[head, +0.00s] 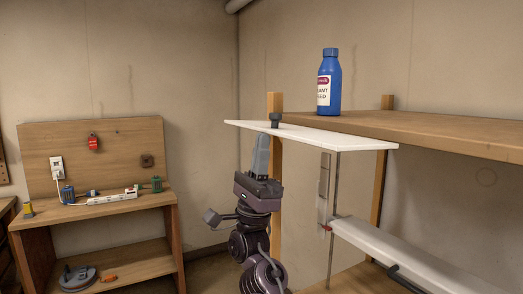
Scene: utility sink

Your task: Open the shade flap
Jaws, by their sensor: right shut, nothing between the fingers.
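The shade flap looks to be the thin white panel (320,137) along the front edge of the upper wooden shelf. It lies close to level, sticking out from the shelf. A small dark knob (275,119) shows at its left part. My right gripper (264,137) points up under the left part of the panel, shut and empty. Its fingertips are at or just below the panel's underside; I cannot tell if they touch. My left gripper is not in view.
A blue bottle (329,85) stands on the upper shelf (440,131). Below is a long white bar (405,258) with a dark rod, and a thin upright strip (323,190). A wooden workbench (95,211) with a power strip stands at left. Floor between is open.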

